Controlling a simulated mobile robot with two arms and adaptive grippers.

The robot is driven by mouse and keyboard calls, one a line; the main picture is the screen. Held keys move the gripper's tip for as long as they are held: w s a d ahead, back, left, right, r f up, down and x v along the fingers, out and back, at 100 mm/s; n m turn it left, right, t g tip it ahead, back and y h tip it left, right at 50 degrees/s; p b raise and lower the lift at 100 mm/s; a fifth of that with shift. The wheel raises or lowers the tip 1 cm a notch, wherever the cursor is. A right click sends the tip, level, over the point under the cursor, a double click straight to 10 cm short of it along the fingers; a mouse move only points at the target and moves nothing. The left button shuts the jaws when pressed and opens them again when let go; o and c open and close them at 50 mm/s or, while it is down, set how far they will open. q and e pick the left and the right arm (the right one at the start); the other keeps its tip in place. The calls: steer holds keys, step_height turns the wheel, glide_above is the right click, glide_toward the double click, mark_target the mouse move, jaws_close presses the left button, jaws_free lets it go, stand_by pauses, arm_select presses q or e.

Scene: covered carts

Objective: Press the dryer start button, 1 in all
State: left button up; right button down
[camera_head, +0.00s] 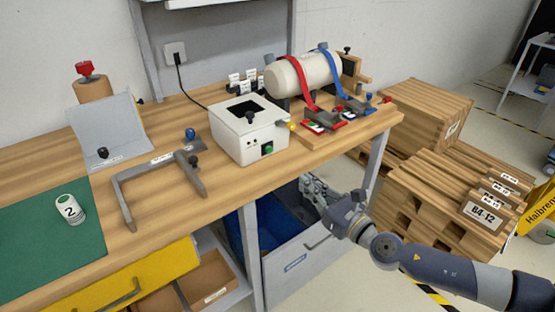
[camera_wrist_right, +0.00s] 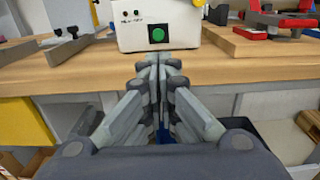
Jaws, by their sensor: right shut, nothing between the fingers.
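The dryer is a white box (camera_head: 236,143) on the workbench, with a dark opening in its top. A green button (camera_head: 267,149) sits in a dark square on its front face. The button (camera_wrist_right: 157,35) also shows in the right wrist view, just above and beyond my fingertips. My right gripper (camera_head: 310,184) is shut and empty, in front of and below the bench edge. In the right wrist view its fingertips (camera_wrist_right: 158,62) point at the lower front of the box, apart from the button as far as I can tell. My left gripper is not in view.
A grey bracket (camera_head: 126,202) lies left of the box. A white cylinder with red and blue straps (camera_head: 300,76) stands right of it. An open drawer (camera_head: 295,262) is under the bench near my right arm. Pallets (camera_head: 440,195) stand at right.

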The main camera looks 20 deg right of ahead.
mark_target(277, 167)
steer(key=p+x, duration=0.1)
steer(key=x, duration=1)
steer(key=shift+w+a+p, duration=0.1)
steer(key=shift+w+p, duration=0.2)
steer(key=shift+p, duration=0.1)
steer(key=shift+w+a+f, duration=0.1)
steer(key=shift+w+a, duration=0.2)
steer(key=shift+w, duration=0.4)
steer(key=shift+w+a, duration=0.15)
steer(key=shift+w, duration=0.4)
steer(key=shift+r, duration=0.45)
steer(key=shift+s+f, duration=0.25)
steer(key=shift+s, duration=0.25)
steer(key=v, duration=0.7)
steer(key=shift+s+f, duration=0.1)
steer(key=shift+f, duration=0.05)
